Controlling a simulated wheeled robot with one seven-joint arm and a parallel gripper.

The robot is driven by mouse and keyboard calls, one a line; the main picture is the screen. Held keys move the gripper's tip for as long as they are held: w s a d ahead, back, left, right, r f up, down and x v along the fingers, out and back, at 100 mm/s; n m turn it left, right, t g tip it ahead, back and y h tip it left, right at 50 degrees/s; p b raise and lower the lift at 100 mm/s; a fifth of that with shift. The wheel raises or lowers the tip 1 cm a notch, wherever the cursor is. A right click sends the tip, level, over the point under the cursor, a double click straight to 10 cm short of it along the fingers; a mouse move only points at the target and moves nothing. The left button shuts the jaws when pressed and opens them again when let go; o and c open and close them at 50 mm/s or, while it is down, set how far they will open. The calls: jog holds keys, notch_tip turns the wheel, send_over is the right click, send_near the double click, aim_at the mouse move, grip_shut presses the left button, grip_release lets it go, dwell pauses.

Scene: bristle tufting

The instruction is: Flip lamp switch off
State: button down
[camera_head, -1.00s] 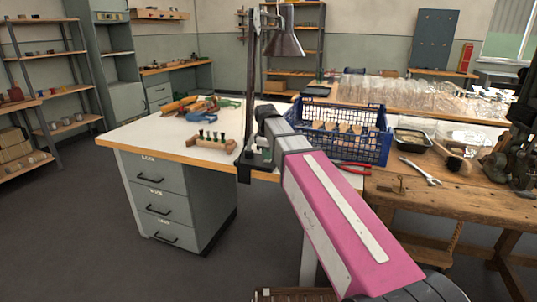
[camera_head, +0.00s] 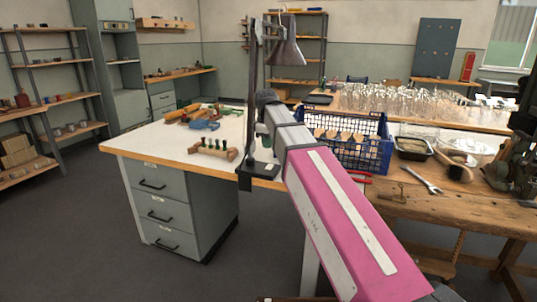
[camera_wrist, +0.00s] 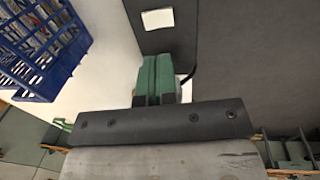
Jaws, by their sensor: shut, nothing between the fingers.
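The desk lamp has a grey shade (camera_head: 287,50) on a dark upright post (camera_head: 251,95). Its dark base (camera_head: 247,180) sits at the front edge of the white-topped desk (camera_head: 150,140). In the wrist view, a dark plate (camera_wrist: 175,43), likely the lamp base, carries a small pale rectangle (camera_wrist: 158,18), which may be the switch. My gripper (camera_wrist: 157,60) has green fingers pressed together, empty, over or near that plate, just below the pale rectangle in the picture. Whether they touch it I cannot tell. In the head view my arm mostly hides the gripper.
A blue crate (camera_head: 372,155) stands right of the lamp, close to my arm; it also shows in the wrist view (camera_wrist: 40,85). A wooden block with dark pegs (camera_head: 212,149) lies left of the base. A wooden workbench (camera_head: 440,210) with tools is at right.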

notch_tip(320, 180, up, 5)
send_over(270, 165)
jog(key=s+a, duration=0.1)
jog(key=s, duration=0.2)
jog(key=shift+r, duration=0.1)
jog(key=shift+w+d, duration=0.1)
jog(key=shift+w, duration=0.55)
jog(key=f, duration=0.4)
jog(key=w+f, duration=0.1)
jog(key=f, duration=0.9)
jog(key=shift+w+d, duration=0.3)
jog(key=shift+d, duration=0.05)
